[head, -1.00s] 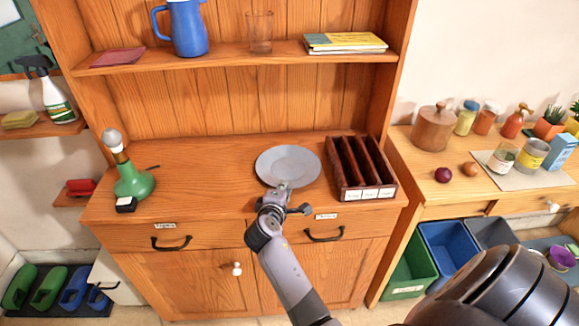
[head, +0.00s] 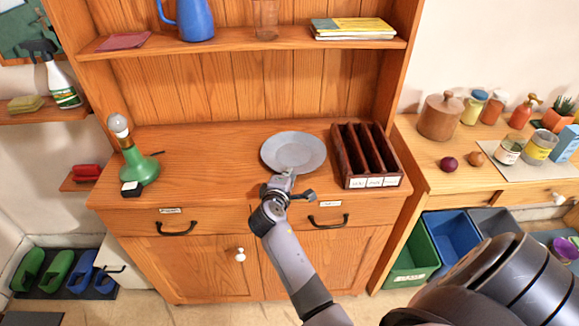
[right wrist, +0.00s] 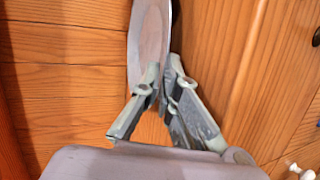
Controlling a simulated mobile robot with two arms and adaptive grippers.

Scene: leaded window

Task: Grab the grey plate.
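The grey plate (head: 294,151) lies on the wooden cabinet's counter (head: 215,165), left of a dark divided box. My right gripper (head: 288,178) is at the plate's front rim in the head view. In the right wrist view the plate (right wrist: 150,35) shows nearly edge-on, with its rim between the two fingers of my right gripper (right wrist: 163,80). The fingers are close together and appear shut on the rim. Whether the plate is lifted off the counter cannot be told. My left gripper is not in view.
The dark divided box (head: 338,160) stands close to the plate's right. A green-based lamp (head: 138,165) stands at the counter's left. A shelf (head: 230,43) with a blue jug (head: 192,20) is above. The counter between lamp and plate is clear.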

